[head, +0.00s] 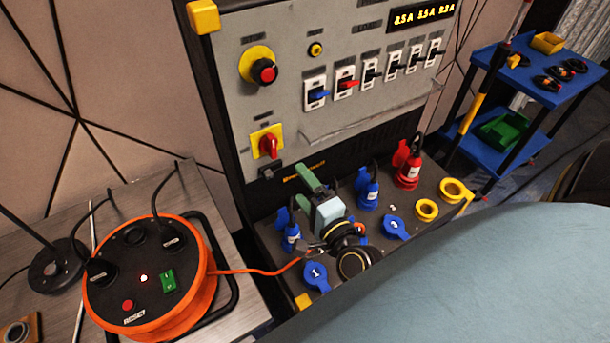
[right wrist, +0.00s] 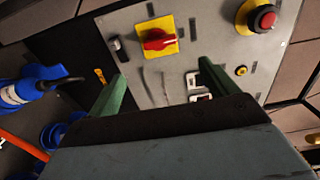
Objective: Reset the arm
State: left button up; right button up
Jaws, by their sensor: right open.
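My right gripper (head: 312,182) is in front of the lower part of the grey control panel (head: 290,110), above the socket shelf. Its two green fingers are spread apart with nothing between them, as the right wrist view (right wrist: 163,82) also shows. A red rotary switch on a yellow plate (head: 267,144) is up and to the left of the gripper; in the right wrist view the switch (right wrist: 157,40) lies beyond the fingertips, apart from them. My left gripper is not in view. The large teal surface at the lower right of the head view hides part of the shelf.
Blue plugs (head: 368,192), a red plug (head: 408,165) and yellow rings (head: 426,210) stand on the shelf around the gripper. An orange cable reel (head: 205,290) sits on the left table, its cable running to the shelf. A blue cart (head: 535,75) stands at the right.

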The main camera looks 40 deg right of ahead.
dwell(0.5)
jog(key=s+a+f+n+g+y, duration=0.2)
jog(key=s+a+n+g+y, duration=0.35)
jog(key=n, duration=0.75)
jog(key=s+d+f+n+g+h, duration=0.1)
jog(key=s+d+n+g+h, duration=0.25)
jog(key=s+n+g, duration=0.65)
notch_tip(320, 180, down, 28)
jog(key=s+f+m+b, duration=0.1)
jog(key=s+m+b, duration=0.1)
jog(key=s+b, duration=0.1)
jog(key=s+d+f+g+h+b, duration=0.1)
jog(key=s+d+f+b, duration=0.1)
jog(key=s+f, duration=1.4)
jog(key=shift+f+b, duration=0.35)
jog(key=shift+f, duration=0.15)
